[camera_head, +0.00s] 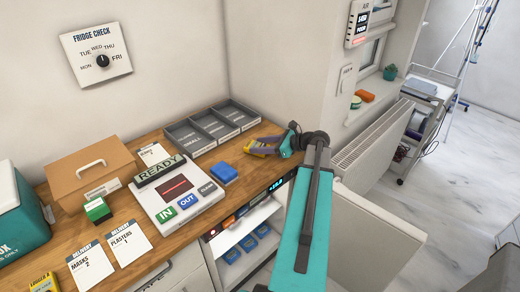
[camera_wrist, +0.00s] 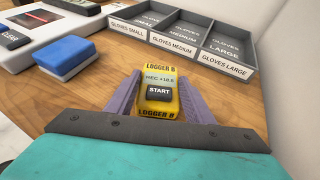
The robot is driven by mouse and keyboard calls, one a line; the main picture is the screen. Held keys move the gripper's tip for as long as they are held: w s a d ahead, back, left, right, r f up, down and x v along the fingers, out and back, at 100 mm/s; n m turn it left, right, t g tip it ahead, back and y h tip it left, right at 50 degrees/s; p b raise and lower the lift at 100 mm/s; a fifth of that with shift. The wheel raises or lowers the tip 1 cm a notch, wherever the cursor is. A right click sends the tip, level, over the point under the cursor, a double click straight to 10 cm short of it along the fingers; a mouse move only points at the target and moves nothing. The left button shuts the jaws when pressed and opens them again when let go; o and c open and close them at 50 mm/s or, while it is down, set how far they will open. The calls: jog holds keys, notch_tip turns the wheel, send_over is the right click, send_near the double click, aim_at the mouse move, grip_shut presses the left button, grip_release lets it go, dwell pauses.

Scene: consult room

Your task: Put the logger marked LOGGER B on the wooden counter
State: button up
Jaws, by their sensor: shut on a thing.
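The yellow logger marked LOGGER B (camera_wrist: 158,105) has a small display reading and a dark START button. In the wrist view it sits between the two purple-grey fingers of my gripper (camera_wrist: 158,98), which is shut on it. In the head view the logger (camera_head: 258,148) and my gripper (camera_head: 272,146) are at the right end of the wooden counter (camera_head: 245,156). The logger is over the counter top, low and close to it. I cannot tell whether its underside touches the wood.
A grey glove tray (camera_head: 192,148) with three compartments stands just behind. A blue block (camera_head: 224,173) and a console with a READY sign (camera_head: 172,200) are to the left. Another yellow logger (camera_head: 44,284) is partly cut off at lower left. An open fridge (camera_head: 235,250) is below the counter.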

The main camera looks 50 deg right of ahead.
jog(key=shift+f, duration=0.15)
jog(key=o, duration=1.2)
jog(key=shift+c, duration=0.2)
jog(key=b+v, duration=0.2)
jog(key=v, duration=1)
jog(key=shift+b, duration=0.3)
